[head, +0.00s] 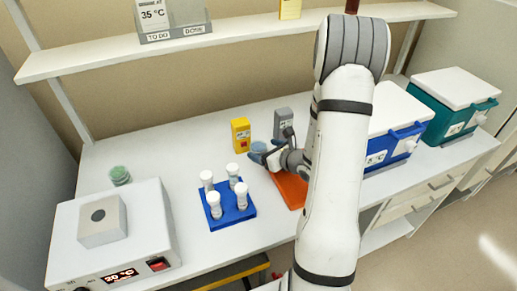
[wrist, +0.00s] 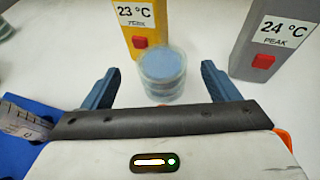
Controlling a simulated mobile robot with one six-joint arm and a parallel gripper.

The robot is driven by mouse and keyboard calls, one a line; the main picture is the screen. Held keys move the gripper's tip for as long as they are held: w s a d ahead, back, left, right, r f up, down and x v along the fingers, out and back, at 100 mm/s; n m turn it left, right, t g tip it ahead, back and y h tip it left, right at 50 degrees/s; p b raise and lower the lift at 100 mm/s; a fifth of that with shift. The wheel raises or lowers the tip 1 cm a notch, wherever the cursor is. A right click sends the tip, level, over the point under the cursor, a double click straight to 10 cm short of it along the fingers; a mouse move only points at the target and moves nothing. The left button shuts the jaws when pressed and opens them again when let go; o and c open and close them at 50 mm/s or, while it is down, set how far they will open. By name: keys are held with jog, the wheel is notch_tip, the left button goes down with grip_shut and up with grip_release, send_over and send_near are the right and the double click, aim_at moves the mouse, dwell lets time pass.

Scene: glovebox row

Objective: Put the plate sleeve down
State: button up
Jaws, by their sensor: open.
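The plate sleeve appears to be the short round stack of clear dishes with a blue top (wrist: 162,72); it stands upright on the white bench. In the head view its blue top (head: 259,147) shows just beyond my gripper (head: 266,158). In the wrist view my gripper (wrist: 160,68) is open, with one blue finger on each side of the stack. There is a visible gap between the stack and each finger. The stack's lower edge is near the gripper's dark palm bar, and its base looks to rest on the bench.
A yellow 23 °C block (wrist: 137,28) stands close behind the stack, and a grey 24 °C block (wrist: 275,40) to its right. An orange mat (head: 288,190) lies under my arm. A blue tube rack (head: 232,216) and a green-topped stack (head: 119,175) are left. Blue and teal boxes stand right.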

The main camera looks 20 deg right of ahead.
aim_at(259, 146)
jog(key=p+x, duration=0.1)
jog(key=x, duration=0.3)
jog(key=shift+w, duration=0.3)
jog(key=shift+c, duration=0.3)
jog(key=c, duration=1.1)
jog(key=shift+c, duration=0.2)
